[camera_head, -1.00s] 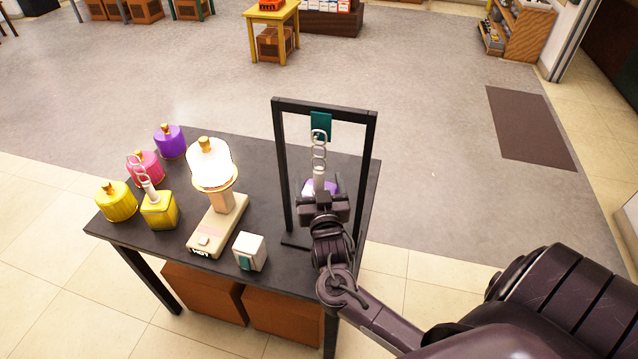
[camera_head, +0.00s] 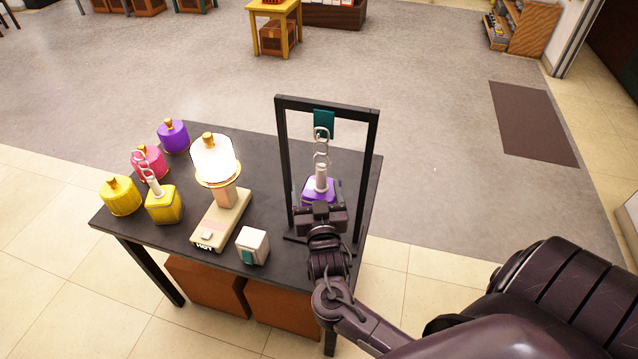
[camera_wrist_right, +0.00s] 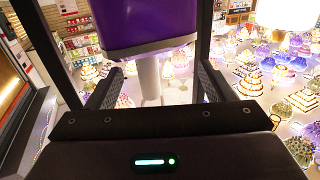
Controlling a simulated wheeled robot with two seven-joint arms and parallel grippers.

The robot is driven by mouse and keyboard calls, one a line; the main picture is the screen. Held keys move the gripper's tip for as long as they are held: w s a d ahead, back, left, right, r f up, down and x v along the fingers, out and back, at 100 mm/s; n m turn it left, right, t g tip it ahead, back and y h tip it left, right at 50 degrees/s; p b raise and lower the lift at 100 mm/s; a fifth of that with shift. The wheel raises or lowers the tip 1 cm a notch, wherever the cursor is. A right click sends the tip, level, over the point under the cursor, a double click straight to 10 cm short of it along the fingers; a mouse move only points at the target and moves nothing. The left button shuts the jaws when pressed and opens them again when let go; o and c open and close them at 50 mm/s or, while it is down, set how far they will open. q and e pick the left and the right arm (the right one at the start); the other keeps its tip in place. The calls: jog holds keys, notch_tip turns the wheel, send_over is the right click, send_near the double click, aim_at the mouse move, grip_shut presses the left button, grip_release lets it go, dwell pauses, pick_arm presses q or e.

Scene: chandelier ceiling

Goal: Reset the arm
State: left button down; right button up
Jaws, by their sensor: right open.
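My right gripper (camera_head: 322,208) is in front of the black frame (camera_head: 327,102) at the right end of the dark table. A purple piece (camera_head: 318,190) with a pale stem hangs by chain links (camera_head: 321,150) from the teal tab (camera_head: 323,124) at the frame's top. My left gripper is not in view.
The dark table (camera_head: 270,190) holds a glowing lamp on a beige base (camera_head: 222,220), a white block (camera_head: 253,246), and yellow (camera_head: 120,196), pink (camera_head: 149,162) and purple (camera_head: 173,136) pieces. A yellow piece with chain links (camera_head: 163,205) stands there too.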

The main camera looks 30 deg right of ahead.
jog(key=shift+s+a+p, duration=0.5)
jog(key=shift+s+a, duration=0.7)
jog(key=shift+a, duration=0.2)
